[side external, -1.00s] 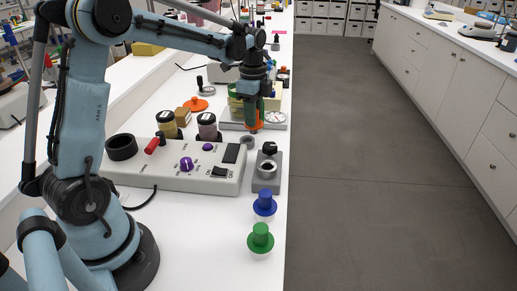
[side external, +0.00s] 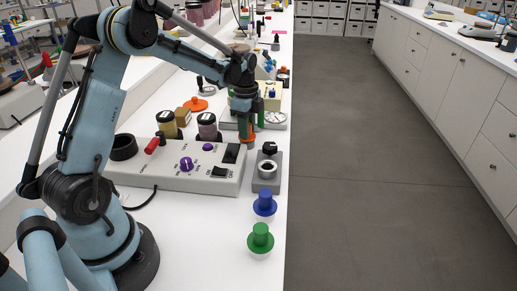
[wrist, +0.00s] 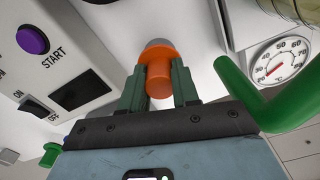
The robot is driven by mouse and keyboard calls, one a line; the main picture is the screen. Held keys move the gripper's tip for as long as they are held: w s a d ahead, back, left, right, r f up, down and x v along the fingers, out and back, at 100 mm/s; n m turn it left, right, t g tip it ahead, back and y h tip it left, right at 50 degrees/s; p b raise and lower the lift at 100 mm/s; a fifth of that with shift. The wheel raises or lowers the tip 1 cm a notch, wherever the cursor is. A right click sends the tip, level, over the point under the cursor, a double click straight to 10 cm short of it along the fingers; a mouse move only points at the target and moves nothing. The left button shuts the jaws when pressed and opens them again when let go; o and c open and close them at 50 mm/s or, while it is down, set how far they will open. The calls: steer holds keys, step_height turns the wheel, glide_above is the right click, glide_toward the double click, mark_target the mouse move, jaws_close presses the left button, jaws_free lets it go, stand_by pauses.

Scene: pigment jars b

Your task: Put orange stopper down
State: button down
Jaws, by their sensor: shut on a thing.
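My gripper (side external: 246,126) hangs low over the white bench, just beyond the grey control box, with its fingers pointing down. In the wrist view, the dark green fingers (wrist: 159,86) are shut on the orange stopper (wrist: 158,68), one on each side. The stopper also shows at the fingertips in the side view (side external: 249,141). A grey round piece (wrist: 158,43) shows right behind the stopper's far end; I cannot tell whether they touch. The stopper's lower end is partly hidden in the side view.
Blue (side external: 264,204) and green (side external: 260,238) stoppers stand near the bench edge. A jar (side external: 207,128) is left of the gripper. A dial (wrist: 278,62) lies close by.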

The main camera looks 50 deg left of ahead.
steer(key=shift+f, duration=0.15)
steer(key=c, duration=0.8)
jaws_free()
step_height(320, 180, up, 12)
steer(key=s+d+r+n+t, duration=0.3)
steer(key=s+d+n, duration=0.25)
steer(key=d, duration=0.35)
steer(key=shift+s+d+f+n+t, duration=0.75)
steer(key=shift+s+d+n, duration=0.5)
steer(key=shift+s, duration=0.3)
steer(key=shift+s+d+f+n+t, duration=0.75)
steer(key=shift+s+d+n, duration=0.35)
steer(key=shift+s+d, duration=0.35)
steer(key=shift+s+d+f+n+t, duration=0.6)
steer(key=shift+s+d+f+n, duration=0.25)
steer(key=shift+s+d+n, duration=0.6)
steer(key=shift+s+a+m, duration=0.2)
steer(key=shift+a+m, duration=0.05)
